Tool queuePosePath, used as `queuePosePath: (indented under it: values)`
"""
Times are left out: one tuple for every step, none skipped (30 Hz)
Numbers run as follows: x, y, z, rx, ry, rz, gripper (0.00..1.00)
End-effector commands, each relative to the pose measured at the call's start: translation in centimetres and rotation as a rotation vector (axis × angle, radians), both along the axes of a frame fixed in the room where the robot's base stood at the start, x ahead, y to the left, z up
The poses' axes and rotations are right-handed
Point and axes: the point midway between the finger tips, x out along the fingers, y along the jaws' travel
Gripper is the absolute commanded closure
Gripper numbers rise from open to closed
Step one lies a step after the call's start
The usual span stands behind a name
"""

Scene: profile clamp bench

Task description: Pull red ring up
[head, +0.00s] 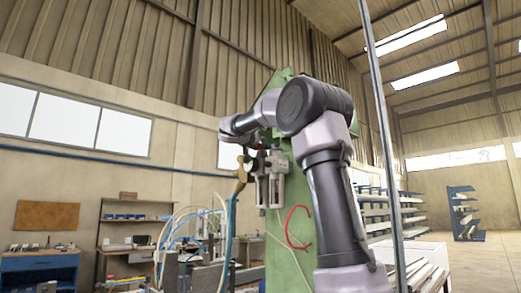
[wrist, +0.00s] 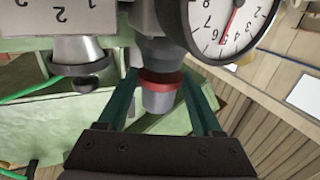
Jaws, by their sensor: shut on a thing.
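The red ring (wrist: 161,77) sits around a grey cylindrical fitting just below the gauge body in the wrist view. My gripper (wrist: 158,84) has its two green fingers on either side of the ring and is shut on it. The grey cup-shaped end (wrist: 158,100) of the fitting shows between the fingers. In the head view my arm reaches to the air unit (head: 270,178) on the green column; the ring and the fingertips cannot be made out there.
A round pressure gauge (wrist: 228,22) with a red needle is close to my fingers. A second grey fitting (wrist: 78,55) is to the left. The green column (head: 282,245) stands behind, with a red hose (head: 290,228). Blue and white hoses (head: 180,225) hang at the left.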

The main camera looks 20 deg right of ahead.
Motion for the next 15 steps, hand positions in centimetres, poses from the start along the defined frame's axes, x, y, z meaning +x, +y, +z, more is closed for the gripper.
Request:
queuePosePath:
  values:
    - [-0.01,0.03,0.24,-0.003,-0.003,0.001,1.00]
    - [-0.02,0.02,0.23,-0.004,-0.002,0.001,1.00]
    - [-0.03,0.01,0.25,-0.004,-0.003,0.001,1.00]
    - [-0.03,0.02,0.26,-0.004,-0.003,0.001,1.00]
    - [-0.03,0.02,0.28,-0.004,-0.003,0.002,1.00]
    - [-0.04,0.02,0.30,-0.005,-0.003,0.002,0.29]
    - [-0.04,0.03,0.30,-0.005,-0.003,0.002,0.18]
    - [-0.04,0.03,0.30,-0.004,-0.004,0.002,0.06]
    - [-0.04,0.03,0.28,-0.004,-0.003,0.002,0.02]
    - [-0.04,0.03,0.27,-0.004,-0.003,0.002,0.02]
    - [-0.04,0.03,0.25,-0.004,-0.003,0.002,0.02]
    - [-0.03,0.02,0.23,-0.003,-0.003,0.002,0.02]
    - [-0.03,0.02,0.22,-0.003,-0.003,0.002,0.02]
    - [-0.03,0.03,0.21,-0.003,-0.003,0.001,0.02]
    - [-0.03,0.03,0.20,-0.003,-0.003,0.001,0.02]
